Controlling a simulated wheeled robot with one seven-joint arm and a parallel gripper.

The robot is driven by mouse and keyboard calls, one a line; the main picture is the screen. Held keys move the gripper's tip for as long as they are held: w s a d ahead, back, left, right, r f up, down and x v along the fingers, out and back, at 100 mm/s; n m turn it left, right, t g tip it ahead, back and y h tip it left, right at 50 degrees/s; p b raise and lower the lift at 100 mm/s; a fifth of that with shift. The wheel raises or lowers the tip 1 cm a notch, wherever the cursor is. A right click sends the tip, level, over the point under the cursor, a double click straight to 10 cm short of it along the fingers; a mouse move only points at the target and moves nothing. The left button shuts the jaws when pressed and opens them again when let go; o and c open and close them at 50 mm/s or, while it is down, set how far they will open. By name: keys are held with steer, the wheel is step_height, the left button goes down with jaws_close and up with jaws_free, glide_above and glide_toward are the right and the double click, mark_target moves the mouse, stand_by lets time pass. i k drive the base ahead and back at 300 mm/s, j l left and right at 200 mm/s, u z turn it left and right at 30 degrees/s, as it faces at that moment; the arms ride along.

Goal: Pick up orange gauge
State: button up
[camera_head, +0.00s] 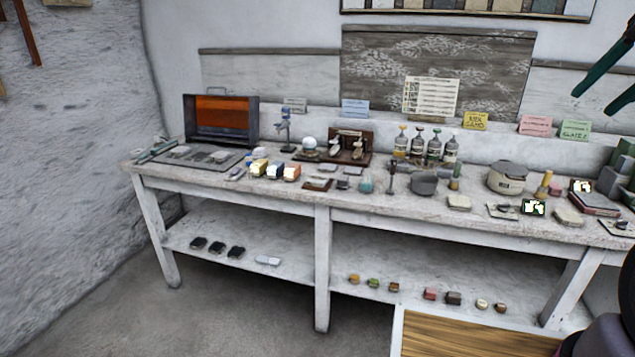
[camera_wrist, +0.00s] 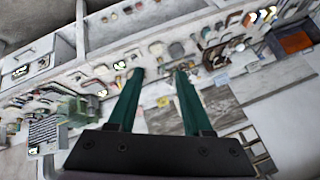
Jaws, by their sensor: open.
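No thing in view can be made out for certain as the orange gauge. Orange-coloured candidates in the head view are a small orange-and-white box (camera_head: 292,173) on the bench, an upright yellow-orange piece (camera_head: 543,186) at the right, and a small orange block (camera_head: 354,279) on the lower shelf. My gripper (camera_head: 592,102) shows at the upper right of the head view as two dark green fingers. In the wrist view the fingers of my gripper (camera_wrist: 160,72) are spread apart with nothing between them. It is high and away from the bench items.
The long white bench (camera_head: 480,232) is crowded with small items. Bottles (camera_head: 418,146) and a lidded pot (camera_head: 507,178) stand towards the back. An orange-fronted case (camera_head: 221,118) stands at the left. A wooden surface (camera_head: 470,337) is at the front. The lower shelf (camera_head: 225,225) has bare room.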

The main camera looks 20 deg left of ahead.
mark_target(292, 172)
steer(key=i+j, duration=0.6)
steer(key=j, duration=0.25)
steer(key=i+j, duration=0.3)
steer(key=i+j+z, duration=0.1)
steer(key=i+j, duration=0.2)
steer(key=j, duration=0.2)
steer(key=i+j, duration=0.3)
steer(key=j, duration=0.15)
